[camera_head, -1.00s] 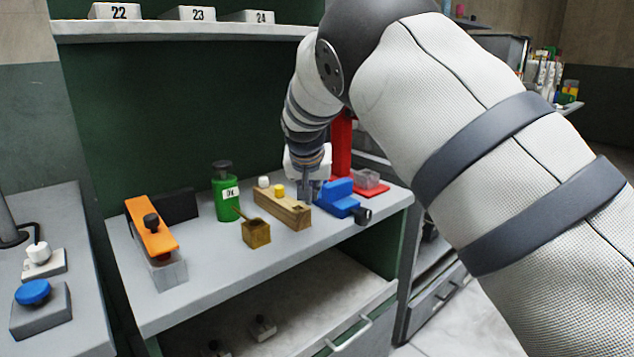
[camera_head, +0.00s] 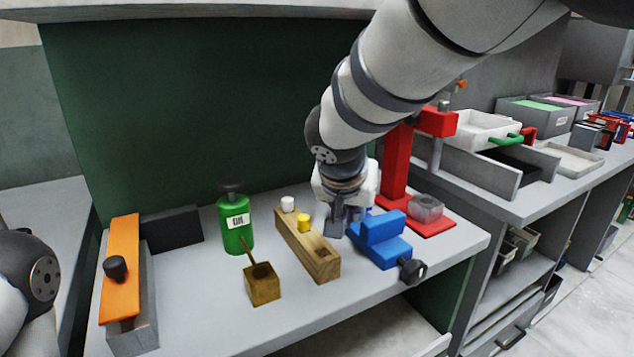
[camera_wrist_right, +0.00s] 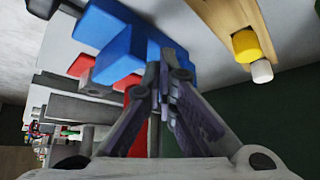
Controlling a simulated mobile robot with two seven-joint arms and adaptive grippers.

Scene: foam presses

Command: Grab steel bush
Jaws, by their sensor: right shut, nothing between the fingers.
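A wooden block (camera_head: 297,242) on the grey bench carries a white bush (camera_head: 288,204) and a yellow bush (camera_head: 304,222); its near end shows a dark hole. The yellow bush (camera_wrist_right: 245,46) and white bush (camera_wrist_right: 262,71) also show in the wrist view. I cannot make out a steel bush in either view. My right gripper (camera_head: 337,228) points down between the block and a blue vise (camera_head: 381,240). Its fingers (camera_wrist_right: 164,68) are shut and empty in the wrist view, close to the vise. My left gripper is out of view.
A red press (camera_head: 396,170) with a clear block on its base stands behind the vise. A green oil can (camera_head: 235,224), a small brass-coloured pot with a brush (camera_head: 262,284) and an orange-topped fixture (camera_head: 121,265) stand left. The bench front between pot and fixture is clear.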

